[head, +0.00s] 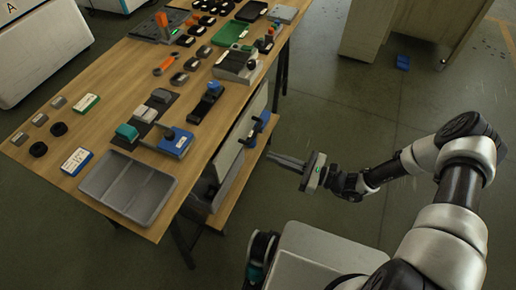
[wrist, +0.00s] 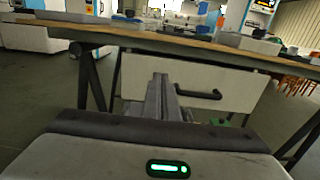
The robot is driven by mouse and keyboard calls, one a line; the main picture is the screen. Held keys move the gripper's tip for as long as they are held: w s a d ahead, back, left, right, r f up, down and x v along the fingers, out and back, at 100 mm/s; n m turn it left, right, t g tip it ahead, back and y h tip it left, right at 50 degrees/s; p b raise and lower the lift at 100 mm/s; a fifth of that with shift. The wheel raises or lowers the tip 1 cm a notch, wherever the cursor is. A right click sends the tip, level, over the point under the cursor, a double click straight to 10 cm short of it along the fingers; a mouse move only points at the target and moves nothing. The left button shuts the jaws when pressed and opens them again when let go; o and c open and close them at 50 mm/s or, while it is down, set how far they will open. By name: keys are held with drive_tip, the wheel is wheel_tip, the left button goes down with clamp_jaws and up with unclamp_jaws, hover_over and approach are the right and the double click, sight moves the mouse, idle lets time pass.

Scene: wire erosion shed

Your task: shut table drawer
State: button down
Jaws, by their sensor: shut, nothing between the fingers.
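The table drawer has a pale front (head: 229,152) under the right edge of the wooden table in the head view. In the wrist view its white front (wrist: 225,88) hangs below the tabletop, with a dark bar handle (wrist: 198,93). I cannot tell how far out the drawer stands. My gripper (head: 270,156) is to the right of the drawer front in the head view, with its fingers pointing toward it. In the wrist view my gripper (wrist: 160,78) is shut and empty, just left of the handle. Whether the fingertips touch the front is unclear.
The wooden table (head: 105,160) holds a grey tray (head: 128,187), a green tray (head: 231,33) and many small parts. A lower shelf (head: 233,190) and dark legs are beneath it. A cabinet (head: 400,30) stands at upper right. Open floor (head: 335,110) lies right of the table.

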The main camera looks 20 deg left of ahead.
sight(230, 141)
drive_tip(key=a, duration=1.3)
drive_tip(key=shift+w+a+b, duration=0.1)
drive_tip(key=shift+w+b, duration=0.1)
drive_tip(key=shift+b, duration=0.15)
drive_tip(key=a+b, duration=0.1)
drive_tip(key=a, duration=0.4)
drive_tip(key=shift+f, duration=0.1)
drive_tip(key=shift+w+r, duration=0.1)
drive_tip(key=shift+r, duration=0.15)
drive_tip(key=shift+w+d+f, duration=0.1)
drive_tip(key=shift+d, duration=0.4)
drive_tip(key=d, duration=1.3)
drive_tip(key=shift+s+d, duration=0.25)
drive_tip(key=shift+s, duration=0.1)
